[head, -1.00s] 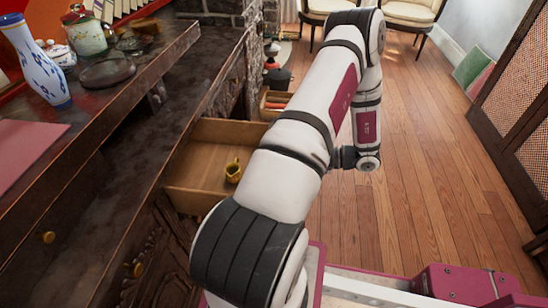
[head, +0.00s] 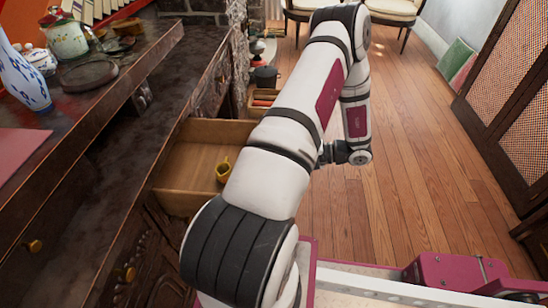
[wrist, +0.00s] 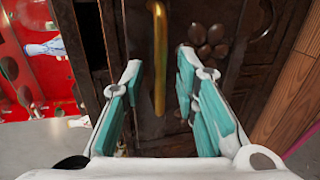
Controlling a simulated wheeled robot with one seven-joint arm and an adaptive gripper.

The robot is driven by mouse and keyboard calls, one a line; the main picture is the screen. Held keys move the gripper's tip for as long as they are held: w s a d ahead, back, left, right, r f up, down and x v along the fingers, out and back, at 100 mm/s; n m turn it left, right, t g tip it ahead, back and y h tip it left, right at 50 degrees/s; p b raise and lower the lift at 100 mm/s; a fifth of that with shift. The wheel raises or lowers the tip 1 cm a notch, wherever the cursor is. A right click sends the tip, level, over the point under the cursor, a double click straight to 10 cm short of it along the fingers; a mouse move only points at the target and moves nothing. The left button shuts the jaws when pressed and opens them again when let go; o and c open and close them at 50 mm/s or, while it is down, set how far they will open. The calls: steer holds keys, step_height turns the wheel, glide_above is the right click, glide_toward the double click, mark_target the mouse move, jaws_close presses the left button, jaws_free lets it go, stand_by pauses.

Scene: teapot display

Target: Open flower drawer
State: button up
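In the wrist view a brass handle (wrist: 159,60) runs lengthwise on a dark wooden front with a carved flower-like ornament (wrist: 211,46) beside it. My gripper (wrist: 160,64) is open, with its two teal-padded fingers on either side of the handle and a visible gap on each side. I cannot tell how deep the handle sits between them. In the head view my arm hides the gripper and this front.
The cabinet top (head: 105,140) at left carries a blue-and-white vase (head: 22,82), a floral teapot (head: 66,36) and a dark plate (head: 88,76). Small brass knobs (head: 35,246) stick out at lower left. Wooden floor (head: 420,180) lies clear to the right, up to a lattice-panelled cabinet (head: 510,80).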

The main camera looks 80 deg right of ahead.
steer(key=a+v, duration=0.1)
steer(key=v, duration=1)
steer(key=shift+d, duration=0.4)
steer(key=shift+s+r, duration=0.1)
steer(key=shift+s, duration=0.05)
